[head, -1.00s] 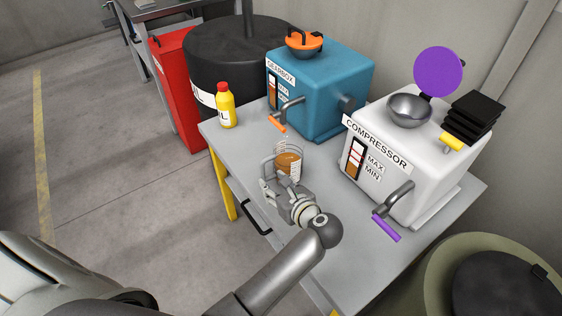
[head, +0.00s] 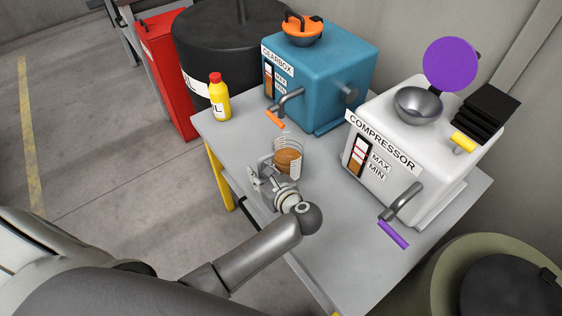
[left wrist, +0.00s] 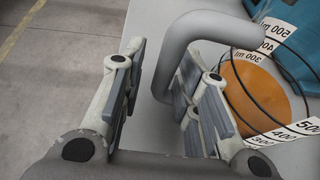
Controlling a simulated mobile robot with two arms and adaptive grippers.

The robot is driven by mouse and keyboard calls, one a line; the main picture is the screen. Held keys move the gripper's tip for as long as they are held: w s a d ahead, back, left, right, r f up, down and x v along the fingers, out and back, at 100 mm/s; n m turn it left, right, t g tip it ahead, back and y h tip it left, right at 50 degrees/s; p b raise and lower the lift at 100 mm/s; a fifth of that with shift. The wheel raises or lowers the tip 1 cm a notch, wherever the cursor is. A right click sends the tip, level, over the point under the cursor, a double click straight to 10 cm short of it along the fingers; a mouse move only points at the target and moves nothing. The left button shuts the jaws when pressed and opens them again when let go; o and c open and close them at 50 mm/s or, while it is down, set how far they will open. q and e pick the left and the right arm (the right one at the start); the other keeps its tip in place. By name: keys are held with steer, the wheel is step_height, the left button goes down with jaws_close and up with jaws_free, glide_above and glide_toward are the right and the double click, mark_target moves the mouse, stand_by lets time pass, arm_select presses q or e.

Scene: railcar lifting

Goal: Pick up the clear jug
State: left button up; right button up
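The clear jug (head: 289,159) stands on the grey table in the head view, with amber-brown liquid inside and a marked scale on its side. In the left wrist view the jug (left wrist: 255,92) is at the right, partly cut off, and its grey handle (left wrist: 179,45) reaches in between my fingers. My left gripper (head: 259,178) is beside the jug on its handle side. In the left wrist view the left gripper (left wrist: 160,100) is open, with the handle closer to the right finger. My right gripper is out of view.
A yellow bottle with a red cap (head: 219,98) stands at the table's far left corner. The blue gearbox (head: 325,80) is behind the jug, its orange-gripped crank (head: 280,113) near it. The white compressor (head: 405,150) is to the right. The table (head: 330,235) is clear in front.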

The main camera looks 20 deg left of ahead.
arm_select(q)
steer(key=shift+c, duration=1.3)
steer(key=shift+w+a+f, duration=0.1)
steer(key=shift+w, duration=0.05)
steer(key=shift+c, duration=1.1)
jaws_close()
